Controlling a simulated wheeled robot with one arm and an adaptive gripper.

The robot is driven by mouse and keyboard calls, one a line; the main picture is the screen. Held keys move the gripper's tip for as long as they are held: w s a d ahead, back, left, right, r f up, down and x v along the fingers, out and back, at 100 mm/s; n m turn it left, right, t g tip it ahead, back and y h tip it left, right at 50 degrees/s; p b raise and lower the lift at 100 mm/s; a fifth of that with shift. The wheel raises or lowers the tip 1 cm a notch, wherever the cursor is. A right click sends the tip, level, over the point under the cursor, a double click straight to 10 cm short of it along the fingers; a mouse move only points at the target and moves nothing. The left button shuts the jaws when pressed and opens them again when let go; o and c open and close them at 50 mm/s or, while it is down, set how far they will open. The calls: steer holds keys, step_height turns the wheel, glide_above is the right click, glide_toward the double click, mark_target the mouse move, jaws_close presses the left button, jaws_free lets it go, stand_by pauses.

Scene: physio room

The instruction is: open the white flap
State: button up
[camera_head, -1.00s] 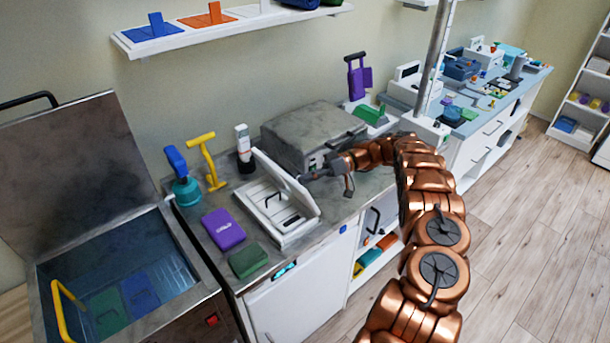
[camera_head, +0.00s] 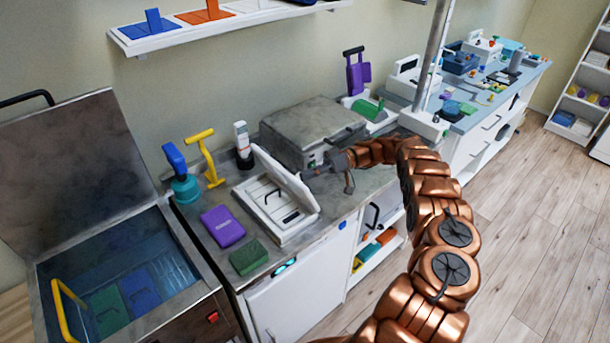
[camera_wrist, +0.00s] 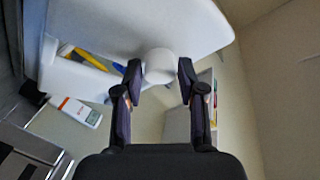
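The white flap (camera_head: 284,178) belongs to a low white box (camera_head: 297,234) on the counter. It stands raised and tilted above the box, and part of the box's inside with a dark handle shows. My gripper (camera_head: 310,172) is at the flap's right side. In the wrist view the flap (camera_wrist: 130,22) fills the top, and its round white knob (camera_wrist: 159,66) sits between the fingertips of my gripper (camera_wrist: 160,72). The head view does not show the contact clearly.
A grey-lidded appliance (camera_head: 312,133) stands close behind my gripper. A purple block (camera_head: 222,226) and a green block (camera_head: 249,257) lie left of the box. A teal-and-blue tool (camera_head: 181,175), a yellow tool (camera_head: 207,158) and a white bottle (camera_head: 243,143) stand behind.

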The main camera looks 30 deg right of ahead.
steer(key=shift+o, duration=1.4)
steer(key=shift+a, duration=0.1)
